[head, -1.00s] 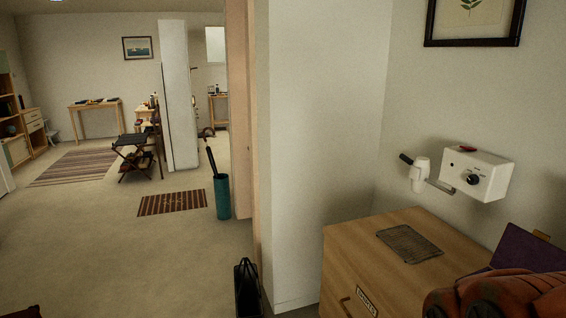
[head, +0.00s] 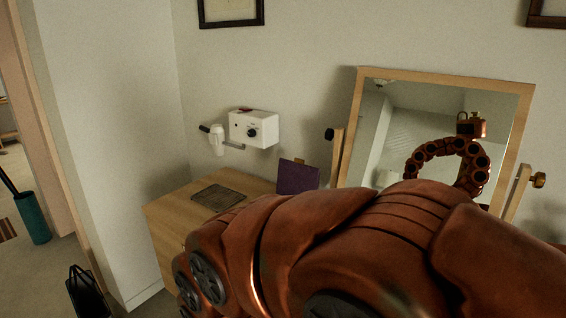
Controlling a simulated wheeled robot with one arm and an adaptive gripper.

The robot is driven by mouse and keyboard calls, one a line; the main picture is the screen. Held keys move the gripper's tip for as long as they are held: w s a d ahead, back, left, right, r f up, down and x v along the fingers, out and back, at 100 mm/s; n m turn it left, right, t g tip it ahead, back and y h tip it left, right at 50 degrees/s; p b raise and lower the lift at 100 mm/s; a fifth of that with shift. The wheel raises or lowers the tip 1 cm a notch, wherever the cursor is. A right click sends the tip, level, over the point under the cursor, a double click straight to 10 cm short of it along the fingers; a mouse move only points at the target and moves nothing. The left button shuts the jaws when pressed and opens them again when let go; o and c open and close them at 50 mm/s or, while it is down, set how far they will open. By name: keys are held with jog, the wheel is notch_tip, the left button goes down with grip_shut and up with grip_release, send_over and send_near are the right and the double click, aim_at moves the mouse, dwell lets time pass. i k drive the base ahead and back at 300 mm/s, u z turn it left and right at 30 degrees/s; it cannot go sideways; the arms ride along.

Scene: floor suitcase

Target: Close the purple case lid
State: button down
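A purple panel (head: 297,177), which looks like the raised lid of the purple case, stands tilted up on the wooden dresser in the head view. The rest of the case is hidden behind my orange arm, which fills the lower right of the view. My gripper is not in view, so its distance from the lid cannot be seen.
The wooden dresser top (head: 178,208) holds a dark woven mat (head: 218,197). A white wall device (head: 254,130) hangs above it. A tilting mirror (head: 400,130) stands to the right and reflects my arm. A black bag (head: 88,292) and a teal umbrella stand (head: 33,218) are on the floor at left.

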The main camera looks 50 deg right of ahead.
aim_at(295, 178)
jog(key=u, duration=0.3)
jog(key=k, duration=0.75)
jog(key=u, duration=0.35)
jog(key=i, duration=1.55)
jog(key=z, duration=1.15)
jog(key=i, duration=0.95)
jog(key=z, duration=1.45)
jog(key=i, duration=0.2)
